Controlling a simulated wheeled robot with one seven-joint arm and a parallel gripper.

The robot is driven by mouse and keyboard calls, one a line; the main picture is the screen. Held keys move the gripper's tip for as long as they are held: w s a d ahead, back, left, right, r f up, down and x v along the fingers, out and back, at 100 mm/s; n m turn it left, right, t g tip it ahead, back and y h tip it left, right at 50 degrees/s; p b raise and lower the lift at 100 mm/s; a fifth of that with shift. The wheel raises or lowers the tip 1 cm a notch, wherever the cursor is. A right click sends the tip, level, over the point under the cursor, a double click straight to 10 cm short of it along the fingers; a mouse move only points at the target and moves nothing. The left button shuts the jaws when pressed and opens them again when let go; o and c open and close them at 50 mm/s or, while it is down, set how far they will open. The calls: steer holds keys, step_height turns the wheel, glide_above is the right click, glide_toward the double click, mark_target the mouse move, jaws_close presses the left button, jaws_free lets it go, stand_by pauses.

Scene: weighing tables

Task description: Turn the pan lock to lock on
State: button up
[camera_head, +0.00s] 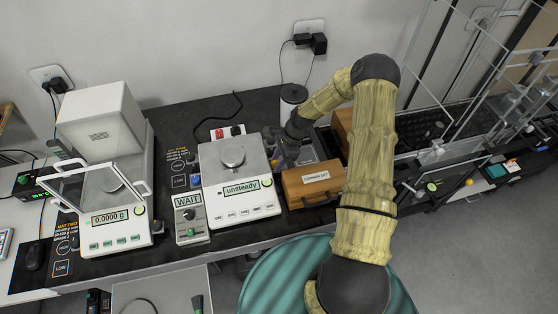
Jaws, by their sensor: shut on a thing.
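The middle balance (240,202) has a round metal pan (231,152) and a green display reading "unsteady". My arm reaches over from the right and down to the balance's right side. My gripper (280,152) is there, low beside the balance housing, shut on a small part that appears to be the pan lock. The lock is mostly hidden by the gripper and too small to tell its position or markings.
A brown case (313,184) stands close to the right of the balance. A "WAIT" box (190,217) stands at its left. A second balance (112,220) with a glass shield reads 0.0000 g further left. A white cylinder (293,95) stands behind my wrist.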

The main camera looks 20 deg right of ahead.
steer(key=n+b, duration=0.1)
steer(key=n+g, duration=0.1)
steer(key=n, duration=0.1)
steer(key=shift+w+f+b, duration=0.1)
steer(key=shift+w+b, duration=0.2)
steer(key=shift+b, duration=0.1)
steer(key=shift+w+a+n+g+h+b, duration=0.15)
steer(key=shift+n+g+h+b, duration=0.35)
steer(key=shift+n, duration=1)
steer(key=shift+r, duration=0.2)
steer(key=o, duration=1)
